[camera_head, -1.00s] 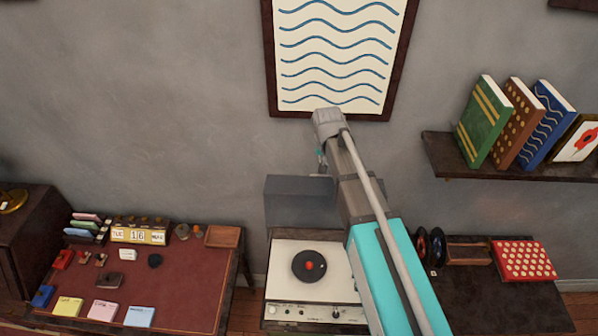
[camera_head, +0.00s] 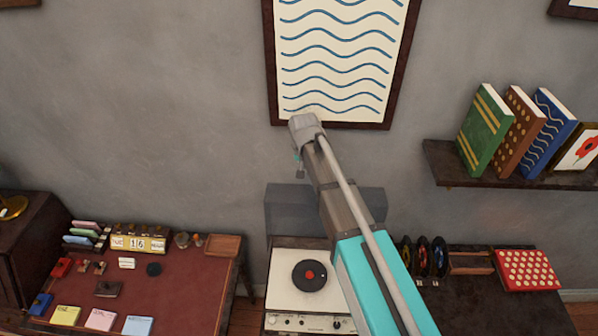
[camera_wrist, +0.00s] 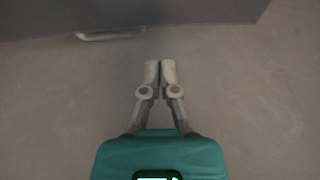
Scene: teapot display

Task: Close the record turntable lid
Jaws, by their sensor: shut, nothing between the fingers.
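The record turntable (camera_head: 283,273) is a white-topped box at the lower middle of the head view, with a black record with a red centre on it. Its smoky see-through lid (camera_head: 279,208) stands upright, open, at the back against the wall; my arm hides its middle. My gripper (camera_head: 299,173) points down near the lid's upper edge in the head view; its depth from the lid is unclear. In the wrist view my gripper (camera_wrist: 160,66) has its fingers together, with nothing between them. A dark panel, likely the lid (camera_wrist: 200,18), with a pale bar lies above the fingertips.
A red-topped desk (camera_head: 200,280) with a calendar and small items stands left. A dark cabinet with records and a red dotted box (camera_head: 528,269) stands right. A shelf (camera_head: 520,168) with books and a framed wave picture (camera_head: 340,55) are on the wall.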

